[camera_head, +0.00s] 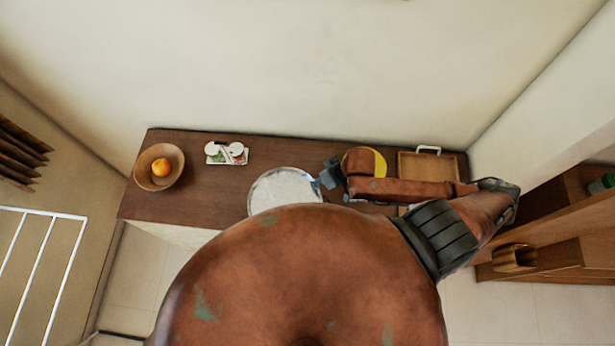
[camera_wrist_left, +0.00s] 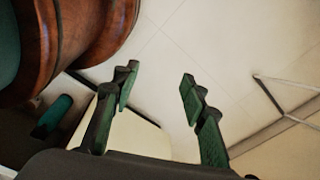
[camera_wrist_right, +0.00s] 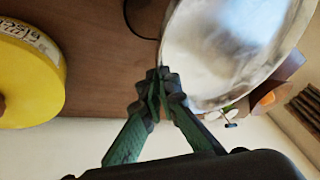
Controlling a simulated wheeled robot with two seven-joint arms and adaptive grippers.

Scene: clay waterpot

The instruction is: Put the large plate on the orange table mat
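The large plate (camera_head: 283,186) is round and whitish with a shiny rim, over the middle of the brown table; my body hides its near edge. My right gripper (camera_head: 322,182) is at the plate's right rim. In the right wrist view its fingers (camera_wrist_right: 162,80) are close together with the rim of the plate (camera_wrist_right: 225,45) at their tips, seemingly pinching it. My left gripper (camera_wrist_left: 158,74) is open and empty, above pale floor in its wrist view. I cannot make out an orange table mat; my body and arm cover part of the table.
A bowl (camera_head: 146,178) with an orange (camera_head: 161,167) stands at the table's left. A small tray with white cups (camera_head: 227,152) is at the back. A yellow round thing (camera_wrist_right: 30,75) is beside my right arm. A wooden tray (camera_head: 415,163) is at the right. Bare table (camera_head: 205,190) lies left of the plate.

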